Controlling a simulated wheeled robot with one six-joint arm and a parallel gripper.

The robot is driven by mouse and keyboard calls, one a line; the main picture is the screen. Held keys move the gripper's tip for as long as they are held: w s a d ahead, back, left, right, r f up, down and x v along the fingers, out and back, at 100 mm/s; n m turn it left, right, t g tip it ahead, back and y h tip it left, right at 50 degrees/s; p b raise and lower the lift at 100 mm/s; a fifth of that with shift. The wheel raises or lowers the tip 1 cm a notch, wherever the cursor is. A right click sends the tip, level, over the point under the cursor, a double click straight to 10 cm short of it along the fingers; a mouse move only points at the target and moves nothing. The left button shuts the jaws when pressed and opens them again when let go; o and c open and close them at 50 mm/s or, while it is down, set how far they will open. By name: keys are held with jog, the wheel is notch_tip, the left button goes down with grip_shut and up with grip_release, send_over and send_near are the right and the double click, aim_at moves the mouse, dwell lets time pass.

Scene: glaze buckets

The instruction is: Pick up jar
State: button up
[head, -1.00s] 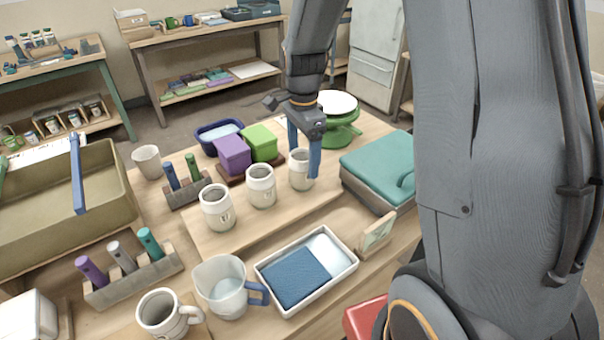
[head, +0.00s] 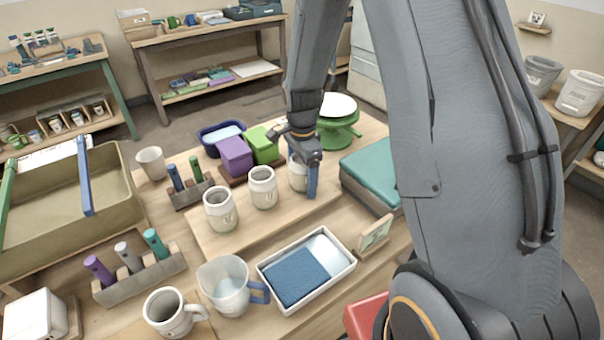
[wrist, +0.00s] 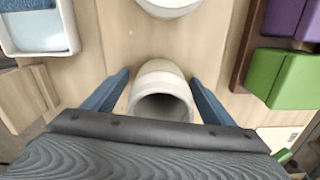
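Three cream jars stand upright in a row on a wooden board: a left jar (head: 220,212), a middle jar (head: 262,188) and a right jar (head: 297,180). My gripper (head: 303,176) points down over the right jar, with its blue fingers on either side of it. In the wrist view, the right jar (wrist: 160,78) sits between the two fingertips (wrist: 159,78), its open mouth facing the camera. The fingers are spread, with what look like narrow gaps to the jar. The near finger hides part of the jar in the head view.
A purple block (head: 235,157) and a green block (head: 259,145) stand behind the jars. A teal-lidded box (head: 370,174) is close on the right, and a green turntable (head: 338,136) behind. A white tray (head: 320,278) and a pitcher (head: 225,287) are in front.

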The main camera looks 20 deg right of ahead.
jog(key=c, duration=1.3)
